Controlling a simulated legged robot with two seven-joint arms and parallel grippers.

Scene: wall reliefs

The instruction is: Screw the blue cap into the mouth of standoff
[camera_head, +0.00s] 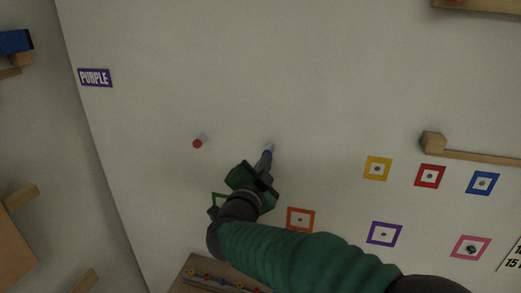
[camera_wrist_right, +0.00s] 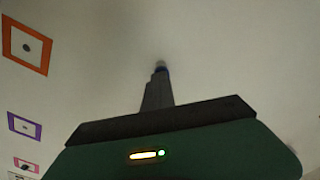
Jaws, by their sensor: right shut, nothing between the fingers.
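A pale standoff (camera_head: 269,145) sticks out of the wall in the middle of the head view, with a small blue part, likely the blue cap (camera_head: 268,150), at its near end. My right gripper (camera_head: 265,160) is shut, with its fingertips at or very close to that blue part. My left gripper is not in view.
Another standoff with a red cap (camera_head: 197,143) is to the left. Coloured square frames, such as the orange one (camera_head: 300,219) and yellow one (camera_head: 377,168), are on the wall at right. A wooden tray (camera_head: 190,270) with coloured pieces is below. A wooden bar (camera_head: 470,154) projects at right.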

